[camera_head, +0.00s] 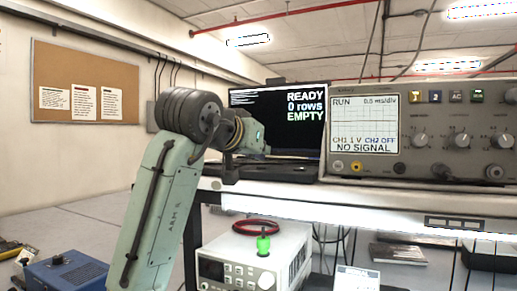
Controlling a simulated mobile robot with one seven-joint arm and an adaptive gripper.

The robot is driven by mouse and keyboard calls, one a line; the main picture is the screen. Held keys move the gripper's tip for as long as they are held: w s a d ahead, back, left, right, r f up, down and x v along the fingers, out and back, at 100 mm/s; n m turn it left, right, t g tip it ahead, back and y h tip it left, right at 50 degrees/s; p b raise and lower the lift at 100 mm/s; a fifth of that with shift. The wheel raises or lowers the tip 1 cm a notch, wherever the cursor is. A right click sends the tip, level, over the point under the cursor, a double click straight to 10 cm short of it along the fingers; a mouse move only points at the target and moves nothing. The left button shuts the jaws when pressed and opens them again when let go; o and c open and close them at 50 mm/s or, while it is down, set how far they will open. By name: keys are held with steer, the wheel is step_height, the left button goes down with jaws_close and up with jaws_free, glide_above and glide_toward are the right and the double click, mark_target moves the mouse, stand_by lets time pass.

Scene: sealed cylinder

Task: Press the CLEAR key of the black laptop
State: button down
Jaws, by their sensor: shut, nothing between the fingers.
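The black laptop (276,121) stands open on the bench at the centre. Its dark screen reads READY, 0 rows, EMPTY. Its dark base (292,171) is seen nearly edge-on, so the keys, including CLEAR, cannot be made out. My arm reaches up from below and bends over toward the laptop, covering the screen's lower left. My gripper (231,177) is a small dark shape under the wrist, at the left end of the laptop base. It is shut and empty. I cannot tell whether it touches the laptop.
An oscilloscope (430,131) reading NO SIGNAL stands close to the laptop's right. The bench edge (380,199) runs in front. Below are a white power supply (255,262) with a red cable loop (257,227) and a blue box (66,275).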

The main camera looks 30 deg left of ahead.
steer(key=r+b+v, duration=0.2)
steer(key=b+v, duration=0.1)
steer(key=v, duration=0.7)
steer(key=shift+s, duration=0.15)
steer(key=shift+d+r, duration=0.1)
steer(key=shift+d, duration=0.05)
